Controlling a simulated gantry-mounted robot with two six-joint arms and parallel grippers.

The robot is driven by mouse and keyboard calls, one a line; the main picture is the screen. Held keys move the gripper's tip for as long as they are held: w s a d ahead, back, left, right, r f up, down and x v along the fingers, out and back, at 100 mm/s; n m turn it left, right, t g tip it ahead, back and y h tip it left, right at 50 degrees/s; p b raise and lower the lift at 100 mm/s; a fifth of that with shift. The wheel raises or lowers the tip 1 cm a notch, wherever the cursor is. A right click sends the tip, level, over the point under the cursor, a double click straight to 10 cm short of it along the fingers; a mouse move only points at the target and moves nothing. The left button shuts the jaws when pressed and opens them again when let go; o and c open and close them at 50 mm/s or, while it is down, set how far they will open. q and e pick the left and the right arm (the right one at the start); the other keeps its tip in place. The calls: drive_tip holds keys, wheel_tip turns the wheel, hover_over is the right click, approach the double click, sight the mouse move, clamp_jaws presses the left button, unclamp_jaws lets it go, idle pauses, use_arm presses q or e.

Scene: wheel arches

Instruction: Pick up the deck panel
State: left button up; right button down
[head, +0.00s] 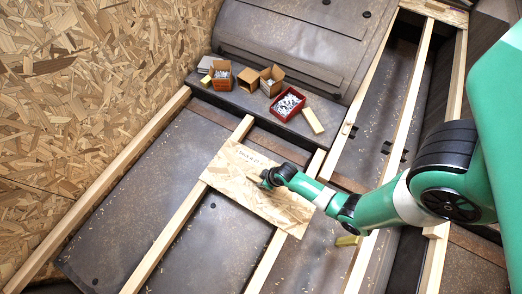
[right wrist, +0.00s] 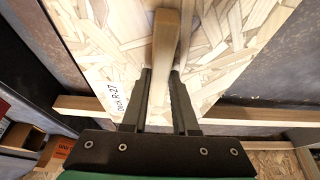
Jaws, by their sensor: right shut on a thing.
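The deck panel (head: 226,172) is a flat pale wood-chip board lying across the wooden joists in the middle of the head view. In the right wrist view the deck panel (right wrist: 225,55) carries the print "Deck R-27". A pale wooden bar (right wrist: 166,45) stands on its face. My right gripper (head: 264,181) reaches in from the right over the panel. In the right wrist view its fingers (right wrist: 162,80) are shut on this bar, one on each side. The fingertips partly hide where the bar meets the panel. My left gripper is not in view.
A dark wheel arch (head: 290,40) stands at the back. On its ledge are small open cartons (head: 222,75) and a red tray of screws (head: 288,104). A wood-chip wall (head: 80,90) rises at left. Joists (head: 110,185) run between dark metal floor areas.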

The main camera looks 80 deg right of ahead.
sight(258, 179)
drive_tip(key=shift+r, duration=0.1)
drive_tip(key=shift+r+p, duration=0.35)
drive_tip(key=shift+r, duration=0.05)
wheel_tip(258, 179, up, 3)
drive_tip(key=shift+p, duration=1.2)
drive_tip(key=s+d+r+p, duration=0.9)
drive_tip(key=d+p, duration=0.2)
drive_tip(key=p, duration=0.1)
